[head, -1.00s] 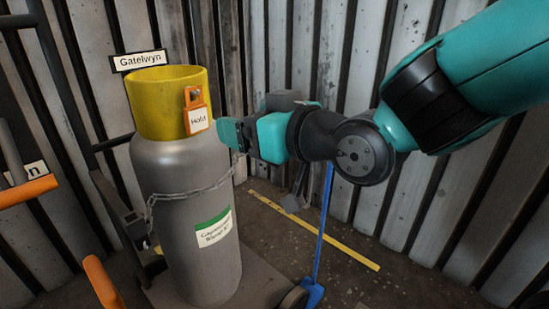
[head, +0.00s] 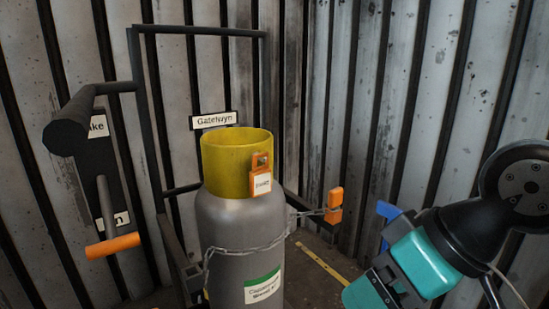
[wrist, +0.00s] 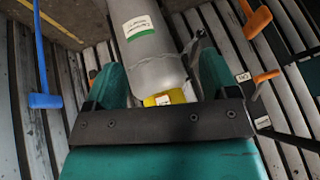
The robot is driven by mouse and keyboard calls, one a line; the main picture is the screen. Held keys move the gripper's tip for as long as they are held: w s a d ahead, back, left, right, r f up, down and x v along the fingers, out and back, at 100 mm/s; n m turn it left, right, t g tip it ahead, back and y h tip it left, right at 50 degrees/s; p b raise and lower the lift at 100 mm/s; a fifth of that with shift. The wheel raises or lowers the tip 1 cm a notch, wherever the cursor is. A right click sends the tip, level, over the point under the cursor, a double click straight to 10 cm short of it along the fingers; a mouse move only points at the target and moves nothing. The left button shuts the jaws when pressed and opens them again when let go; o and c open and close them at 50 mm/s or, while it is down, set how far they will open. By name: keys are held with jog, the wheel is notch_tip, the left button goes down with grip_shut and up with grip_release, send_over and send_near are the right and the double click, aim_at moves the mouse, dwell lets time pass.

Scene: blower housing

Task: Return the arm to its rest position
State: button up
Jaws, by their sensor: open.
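My gripper (head: 372,290) is at the lower right of the head view, to the right of the gas cylinder and apart from it. In the wrist view my gripper (wrist: 162,78) has its two teal fingers spread, with nothing held between them. The grey cylinder (head: 232,228) with a yellow collar (head: 236,165) stands upright; it also shows beyond the fingers in the wrist view (wrist: 150,55). An orange lock (head: 261,180) with a white tag hangs on the collar. My arm's dark wrist joint is at the right edge.
A chain (head: 250,250) runs around the cylinder to the cart frame (head: 135,100). An orange piece (head: 335,205) is at the chain's right end. A lever with an orange grip (head: 113,246) is at left. A blue long-handled tool (wrist: 42,70) stands near my gripper. Corrugated walls enclose the corner.

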jog(key=s+d+r+g+h+p, duration=0.1)
jog(key=s+d+r+g+p, duration=0.15)
jog(key=s, duration=0.25)
notch_tip(320, 180, up, 37)
jog(key=p, duration=3.6)
jog(key=shift+w+a+f+g+p, duration=0.15)
jog(key=shift+f+g+p, duration=0.05)
jog(key=shift+g+p, duration=0.15)
